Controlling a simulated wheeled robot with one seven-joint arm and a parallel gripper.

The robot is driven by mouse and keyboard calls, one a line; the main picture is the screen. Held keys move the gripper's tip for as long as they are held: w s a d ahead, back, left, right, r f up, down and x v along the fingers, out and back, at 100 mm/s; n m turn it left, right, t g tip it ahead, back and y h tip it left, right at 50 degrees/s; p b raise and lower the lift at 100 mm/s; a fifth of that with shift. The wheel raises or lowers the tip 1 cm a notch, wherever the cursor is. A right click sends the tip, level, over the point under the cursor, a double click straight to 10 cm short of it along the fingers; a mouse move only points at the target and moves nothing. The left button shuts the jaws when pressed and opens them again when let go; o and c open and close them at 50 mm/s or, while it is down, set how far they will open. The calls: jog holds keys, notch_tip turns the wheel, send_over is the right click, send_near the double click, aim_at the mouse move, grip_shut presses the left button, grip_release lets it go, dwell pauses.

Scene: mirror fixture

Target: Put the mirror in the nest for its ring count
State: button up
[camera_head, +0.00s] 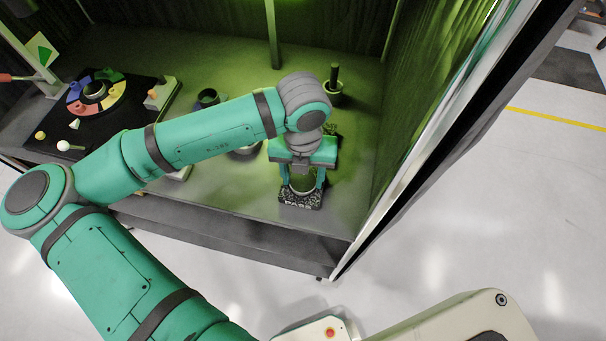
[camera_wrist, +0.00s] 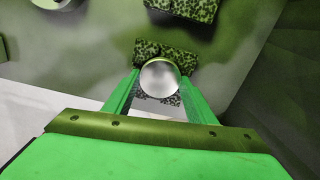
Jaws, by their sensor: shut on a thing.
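My gripper (camera_head: 303,182) is shut on the round mirror (camera_wrist: 160,79), whose pale, shiny face shows between the two fingers in the wrist view. In the head view the fingers point down at a black-and-white speckled block marked "PASS" (camera_head: 301,203) near the bench's front edge. The speckled block also shows behind and below the mirror in the wrist view (camera_wrist: 180,57). I cannot tell whether the mirror touches it. No ring count can be read on the mirror. Another speckled block (camera_wrist: 186,8) lies farther off in the wrist view.
A dark cup (camera_head: 208,97) and a potted dark post (camera_head: 333,92) stand behind. A round grey thing is partly hidden under my arm. At left, a black mat (camera_head: 110,128) bears a coloured ring (camera_head: 97,92). A glossy side panel (camera_head: 425,100) rises close on the right.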

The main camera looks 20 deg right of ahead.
jog(key=shift+s+f, duration=0.1)
jog(key=shift+f, duration=0.25)
jog(key=o, duration=1.2)
jog(key=shift+a, duration=0.1)
jog(key=shift+r, duration=0.1)
jog(key=shift+w+r, duration=0.2)
jog(key=shift+r, duration=0.15)
jog(key=shift+s+r, duration=0.1)
jog(key=shift+r, duration=1.05)
jog(key=o, duration=0.4)
